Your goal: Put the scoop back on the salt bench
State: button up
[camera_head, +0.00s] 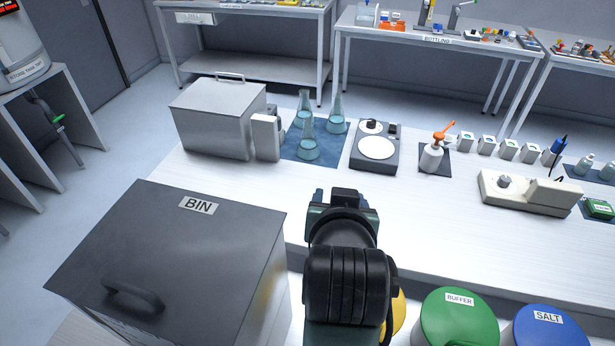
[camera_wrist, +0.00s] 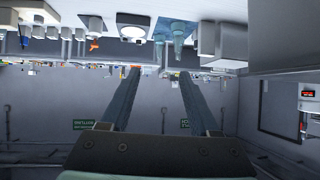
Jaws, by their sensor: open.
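I cannot make out a scoop in either view. My gripper (camera_head: 343,198) points away over the near white bench (camera_head: 440,215). In the wrist view its two long fingers (camera_wrist: 159,74) stand apart, with nothing between them. The blue-lidded container marked SALT (camera_head: 548,332) is at the lower right of the head view, cut off by the frame edge. No bench label that I can read says salt; the label on the back left bench (camera_head: 240,70) is too small to read.
A dark box marked BIN (camera_head: 165,250) stands left of my arm. A green-lidded BUFFER container (camera_head: 460,318) is right of it. The bench holds a metal box (camera_head: 218,118), flasks on a blue mat (camera_head: 310,140), a round-plated device (camera_head: 376,148) and a pump bottle (camera_head: 432,157). Its front middle is clear.

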notch_tip(320, 180, up, 19)
jog(key=w+a+t, duration=0.1)
jog(key=a+t, duration=0.1)
jog(key=t, duration=0.5)
jog(key=s+a+r+t, duration=0.1)
jog(key=s+r+t, duration=0.2)
jog(key=r, duration=0.4)
jog(key=s+a+r+n+t, duration=0.1)
jog(key=s+r+t, duration=0.2)
jog(key=s+r, duration=0.2)
jog(key=s+a+r+t+y, duration=0.1)
jog(key=s+r, duration=0.3)
jog(key=r, duration=0.5)
jog(key=shift+r+n+t, duration=0.3)
jog(key=shift+n+t, duration=0.1)
jog(key=shift+t, duration=0.5)
jog(key=shift+a, duration=0.1)
